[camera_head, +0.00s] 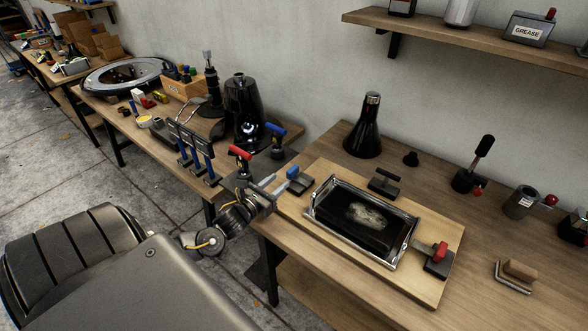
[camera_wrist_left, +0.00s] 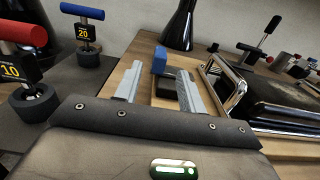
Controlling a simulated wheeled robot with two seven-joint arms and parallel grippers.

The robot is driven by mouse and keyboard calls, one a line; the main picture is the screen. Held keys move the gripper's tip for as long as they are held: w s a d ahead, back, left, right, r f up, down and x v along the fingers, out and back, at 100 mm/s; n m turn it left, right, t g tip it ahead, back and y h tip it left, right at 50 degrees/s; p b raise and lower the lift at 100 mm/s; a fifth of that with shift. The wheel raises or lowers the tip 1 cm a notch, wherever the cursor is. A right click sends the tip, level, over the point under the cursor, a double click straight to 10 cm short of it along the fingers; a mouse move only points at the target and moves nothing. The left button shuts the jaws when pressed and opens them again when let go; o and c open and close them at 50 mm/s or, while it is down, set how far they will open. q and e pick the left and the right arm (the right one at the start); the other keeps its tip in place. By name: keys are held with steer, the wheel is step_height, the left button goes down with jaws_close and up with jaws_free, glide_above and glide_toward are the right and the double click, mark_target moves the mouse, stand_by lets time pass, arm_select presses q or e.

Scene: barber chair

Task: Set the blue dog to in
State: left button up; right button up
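The blue dog (camera_head: 299,181), a dark clamp block with a blue knob, sits on the light wooden board at the left side of the metal-framed tray (camera_head: 318,200). My left gripper (camera_head: 270,186) is just left of the blue dog. In the left wrist view its two grey fingers (camera_wrist_left: 157,80) are spread apart. The blue knob (camera_wrist_left: 160,60) shows between and beyond the fingertips, with the dark block (camera_wrist_left: 176,76) behind the right finger. I cannot tell whether a finger touches it. My right gripper is not in view.
A red-knobbed dog (camera_head: 439,258) is at the tray's right and a black dog (camera_head: 384,183) behind it. Torque handles in red (camera_head: 240,153) and blue (camera_head: 276,130) stand left of the board. A black cone (camera_head: 364,130) stands at the back. The wooden bench right of the board has free room.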

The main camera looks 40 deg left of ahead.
mark_target(288, 174)
arm_select(q)
steer(key=w+p, duration=0.1)
steer(key=w, duration=0.5)
steer(key=shift+w, duration=1.1)
steer(key=shift+w+f, duration=0.1)
steer(key=shift+w, duration=0.1)
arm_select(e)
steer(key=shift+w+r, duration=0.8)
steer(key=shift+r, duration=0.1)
arm_select(q)
jaws_close()
